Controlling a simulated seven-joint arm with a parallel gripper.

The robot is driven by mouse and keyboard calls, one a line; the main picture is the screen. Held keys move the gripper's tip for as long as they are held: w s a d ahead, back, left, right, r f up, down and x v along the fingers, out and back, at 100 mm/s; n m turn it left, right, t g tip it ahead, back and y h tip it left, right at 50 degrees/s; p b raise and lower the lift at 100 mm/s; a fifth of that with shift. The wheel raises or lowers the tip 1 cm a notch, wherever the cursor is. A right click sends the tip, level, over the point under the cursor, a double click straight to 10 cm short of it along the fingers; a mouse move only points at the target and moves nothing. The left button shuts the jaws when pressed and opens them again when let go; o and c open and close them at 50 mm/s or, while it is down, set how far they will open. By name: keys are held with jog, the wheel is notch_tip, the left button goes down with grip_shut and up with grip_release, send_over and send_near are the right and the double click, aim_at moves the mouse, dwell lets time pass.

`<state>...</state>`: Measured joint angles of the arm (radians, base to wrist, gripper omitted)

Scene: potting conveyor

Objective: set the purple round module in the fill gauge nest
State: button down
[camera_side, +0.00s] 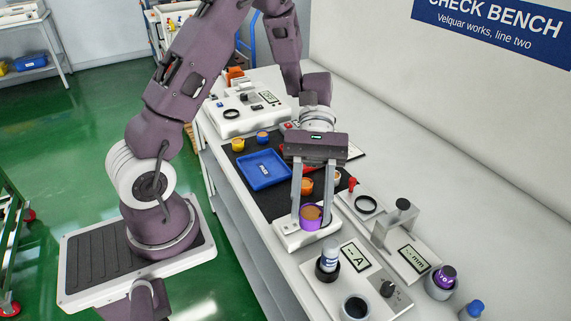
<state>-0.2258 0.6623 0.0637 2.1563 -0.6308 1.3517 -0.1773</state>
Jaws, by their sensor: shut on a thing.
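The purple round module (310,222), with a brown-orange top, is between the fingers of my gripper (311,211). My gripper points down and is shut on it. The module is over or on a small white block (290,236) at the near end of the black mat; I cannot tell whether it touches. Right of it stands a grey device with an upright post, a black ring and an "mm" display (413,258). No label shows which fixture is the fill gauge, and any nest under the module is hidden.
A white unit with an "A" display (353,257) stands in front.

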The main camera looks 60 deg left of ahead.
jog(key=s+a+f+m+g+y, duration=0.2)
jog(key=s+a+m+g+y, duration=0.3)
jog(key=s+a+m+y, duration=0.65)
jog(key=w+a+r+m+t+y, duration=0.2)
jog(key=w+a+m+t+y, duration=0.3)
jog(key=w+m, duration=0.2)
jog(key=w+a+r+m+t+y, duration=0.2)
jog(key=w+a+m+t+y, duration=0.25)
jog(key=w+m, duration=0.35)
jog(key=shift+y, duration=0.4)
notch_tip(320, 180, down, 17)
jog(key=shift+a+f, duration=0.1)
jog(key=c, duration=0.9)
grip_release()
jog(key=shift+c, duration=0.2)
